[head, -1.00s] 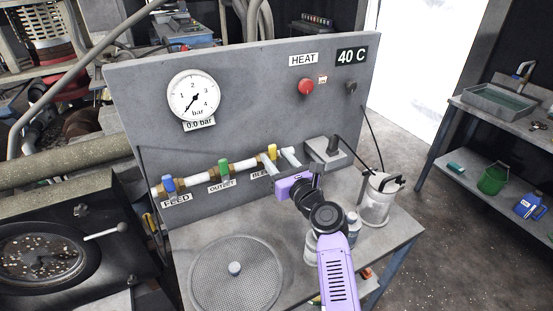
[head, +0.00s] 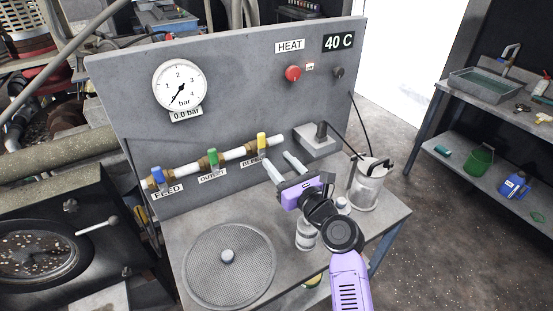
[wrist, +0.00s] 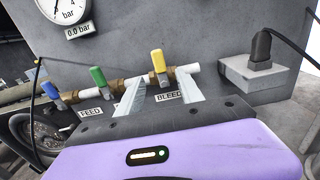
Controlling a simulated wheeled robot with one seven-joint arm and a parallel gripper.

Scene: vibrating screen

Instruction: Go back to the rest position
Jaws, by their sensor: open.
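My gripper (head: 284,168) is open and empty in front of the panel, below and to the right of the yellow bleed valve (head: 262,140). Its two pale fingers (wrist: 158,97) show apart in the wrist view, with the yellow handle (wrist: 158,62) beyond them. The fingers look apart from the valve. The green outlet valve (head: 212,158) and the blue feed valve (head: 158,175) sit further left on the same pipe. All three handles point up.
The grey panel (head: 120,100) carries a gauge (head: 180,87) at 0.0 bar, a red knob (head: 293,73) and a 40 C display (head: 338,42). A round sieve (head: 215,275), bottles (head: 306,235) and a clear jar (head: 368,190) stand on the bench below. Open floor lies at right.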

